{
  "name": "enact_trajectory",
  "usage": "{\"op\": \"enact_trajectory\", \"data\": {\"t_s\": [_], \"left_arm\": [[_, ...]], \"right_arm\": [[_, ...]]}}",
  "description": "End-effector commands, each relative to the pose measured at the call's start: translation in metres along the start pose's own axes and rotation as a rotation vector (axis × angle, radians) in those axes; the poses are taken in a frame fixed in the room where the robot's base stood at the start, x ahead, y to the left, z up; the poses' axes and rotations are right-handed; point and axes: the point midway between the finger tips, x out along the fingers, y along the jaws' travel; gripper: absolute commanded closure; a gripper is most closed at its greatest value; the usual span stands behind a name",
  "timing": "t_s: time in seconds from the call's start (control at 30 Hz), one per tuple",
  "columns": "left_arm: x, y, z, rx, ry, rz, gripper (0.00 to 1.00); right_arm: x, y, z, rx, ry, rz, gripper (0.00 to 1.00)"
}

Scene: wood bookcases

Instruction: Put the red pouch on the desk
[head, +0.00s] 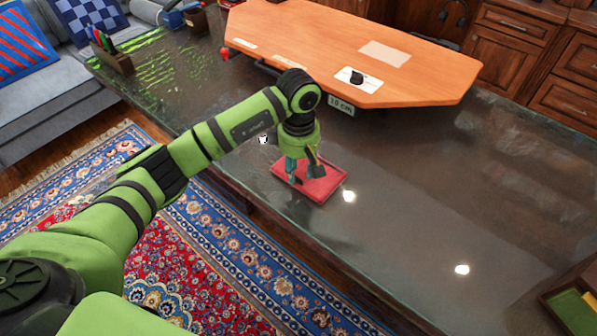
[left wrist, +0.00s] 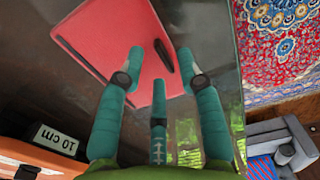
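The red pouch (head: 322,187) lies flat on the dark glossy desk (head: 400,210), near its front edge. My left gripper (head: 302,170) is right above the pouch, pointing down, and hides part of it. In the left wrist view the pouch (left wrist: 112,38) fills the upper middle, with a small dark oblong piece on it. There the teal fingers of my left gripper (left wrist: 160,65) are spread apart over one end of the pouch. Nothing is clamped between them. Whether the fingertips touch the pouch I cannot tell. My right gripper is not in view.
A pen holder (head: 112,55) stands at the far left, and an open box (head: 570,305) at the lower right. The desk right of the pouch is clear.

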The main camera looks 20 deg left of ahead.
Motion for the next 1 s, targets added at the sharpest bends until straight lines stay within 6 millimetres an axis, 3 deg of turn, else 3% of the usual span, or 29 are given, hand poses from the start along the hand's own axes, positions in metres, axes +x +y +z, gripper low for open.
{"op": "enact_trajectory", "data": {"t_s": [0.3, 0.5, 0.7, 1.0], "left_arm": [[-0.068, 0.001, -0.001, -0.001, 0.003, 0.005, 0.64], [-0.095, 0.001, -0.001, -0.002, 0.001, 0.002, 0.64], [-0.103, 0.000, 0.000, -0.002, 0.000, -0.001, 0.64], [-0.099, 0.001, 0.007, 0.003, -0.027, 0.008, 0.64]], "right_arm": [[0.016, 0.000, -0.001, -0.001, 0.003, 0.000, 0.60], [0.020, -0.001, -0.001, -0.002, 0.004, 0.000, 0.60], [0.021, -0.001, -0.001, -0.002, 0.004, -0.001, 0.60], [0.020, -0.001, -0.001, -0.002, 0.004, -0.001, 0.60]]}}
